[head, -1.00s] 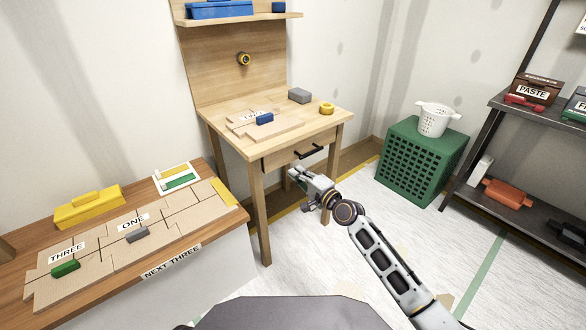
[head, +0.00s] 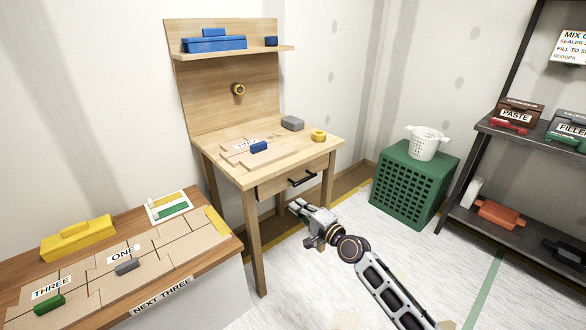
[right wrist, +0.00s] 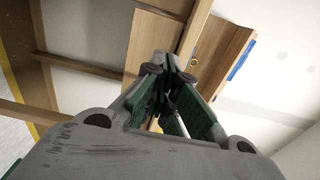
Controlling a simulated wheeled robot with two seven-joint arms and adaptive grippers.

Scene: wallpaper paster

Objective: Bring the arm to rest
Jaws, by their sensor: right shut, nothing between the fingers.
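My right arm comes in from the lower right in the head view. Its gripper (head: 298,208) hangs in front of the small wooden desk (head: 232,180), below and in front of the dark drawer handle (head: 303,178), and looks apart from it. The right wrist view shows the same gripper (right wrist: 168,75) with its green-lined fingers brought together and nothing between them. The desk's wooden underside and legs lie beyond it there. My left gripper is not in view.
A wooden table (head: 225,250) with board pieces and a yellow box (head: 78,238) stands at left. A dark shelf (head: 490,125) is at far right. The floor between is clear.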

